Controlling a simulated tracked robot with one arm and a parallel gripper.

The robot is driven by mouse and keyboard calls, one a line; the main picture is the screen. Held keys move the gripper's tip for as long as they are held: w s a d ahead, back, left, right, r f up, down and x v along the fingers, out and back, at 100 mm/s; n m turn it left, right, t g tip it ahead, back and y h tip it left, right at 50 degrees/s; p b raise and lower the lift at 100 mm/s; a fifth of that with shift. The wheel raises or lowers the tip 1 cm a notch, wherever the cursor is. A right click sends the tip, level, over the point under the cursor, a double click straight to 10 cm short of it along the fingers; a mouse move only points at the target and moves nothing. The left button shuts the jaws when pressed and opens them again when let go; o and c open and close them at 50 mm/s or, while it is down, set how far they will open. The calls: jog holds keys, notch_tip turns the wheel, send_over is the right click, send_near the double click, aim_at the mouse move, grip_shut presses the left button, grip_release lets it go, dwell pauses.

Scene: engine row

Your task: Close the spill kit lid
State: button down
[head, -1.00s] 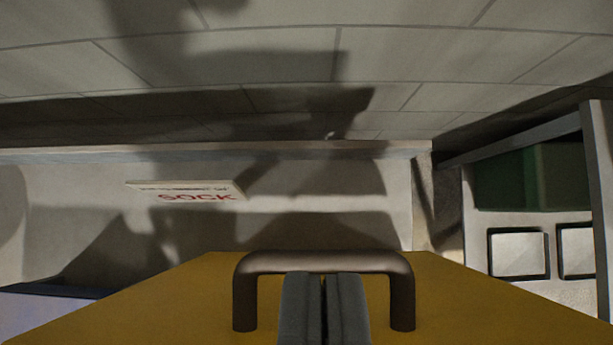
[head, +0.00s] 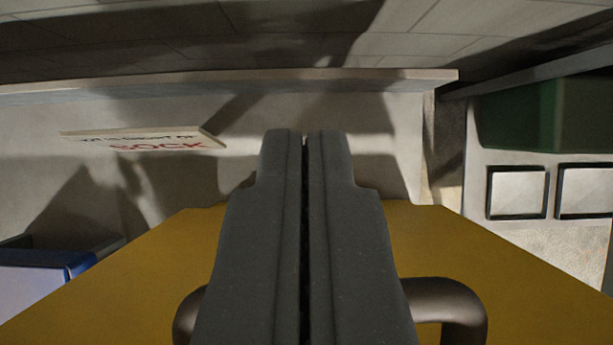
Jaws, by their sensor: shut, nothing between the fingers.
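The yellow panel (head: 510,265) with a dark bar handle (head: 452,305) fills the bottom of the head view; I take it to be the spill kit lid. How far open it stands cannot be told from this view. My gripper (head: 305,140) is in the middle, its two grey fingers together with only a thin dark seam between them. It holds nothing. The fingers pass in front of the handle's middle and hide it, and their tips reach past the panel's far edge in the picture. Whether they touch the panel cannot be told.
A pale sign reading "SOCK" (head: 145,140) is at the left behind the panel. A blue-edged box (head: 65,262) is at lower left. A green box (head: 545,115) and white framed squares (head: 517,192) are at right. A tiled surface and ledge (head: 250,77) lie beyond.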

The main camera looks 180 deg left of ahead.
jog(key=shift+s+f+p, duration=0.15)
jog(key=shift+s+p, duration=0.05)
jog(key=shift+s, duration=0.55)
jog(key=shift+s+f+p, duration=0.15)
jog(key=shift+s+p, duration=0.05)
jog(key=shift+s, duration=0.5)
